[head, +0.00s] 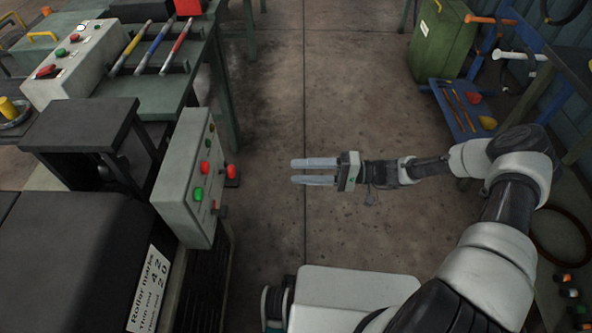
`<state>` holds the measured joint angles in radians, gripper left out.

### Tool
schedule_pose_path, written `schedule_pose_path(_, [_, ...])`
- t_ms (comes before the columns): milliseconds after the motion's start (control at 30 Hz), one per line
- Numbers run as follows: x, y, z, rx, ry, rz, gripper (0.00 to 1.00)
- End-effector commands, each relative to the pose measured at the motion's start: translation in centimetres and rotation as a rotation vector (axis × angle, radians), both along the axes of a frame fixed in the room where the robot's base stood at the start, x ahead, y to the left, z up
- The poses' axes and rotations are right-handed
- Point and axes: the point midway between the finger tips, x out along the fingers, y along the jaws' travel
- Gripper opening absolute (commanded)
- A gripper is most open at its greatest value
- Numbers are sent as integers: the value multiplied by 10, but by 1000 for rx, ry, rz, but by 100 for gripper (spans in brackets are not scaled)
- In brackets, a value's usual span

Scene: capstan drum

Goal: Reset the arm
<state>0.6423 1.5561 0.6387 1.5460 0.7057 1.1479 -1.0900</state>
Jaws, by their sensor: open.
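My gripper (314,171) is in the middle of the head view, over the bare concrete floor. Its two grey fingers point left and are apart, with nothing between them. My arm reaches in from the lower right, bends at the right side and runs left to the gripper. The gripper touches nothing. A grey control box (180,190) with red and green buttons stands to the left of the fingertips, with a clear gap between.
A green bench (165,97) with colored-handled tools and a button panel (75,65) is at upper left. A dark machine (75,265) with a label (149,290) fills the lower left. A green bin (440,40) and blue rack (460,115) stand at right. The central floor (320,95) is clear.

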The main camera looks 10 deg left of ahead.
Motion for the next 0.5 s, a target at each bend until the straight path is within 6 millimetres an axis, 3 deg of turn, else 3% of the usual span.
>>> schedule_pose_path(500, [-2, -1, 4, -24, -5, 20, 47])
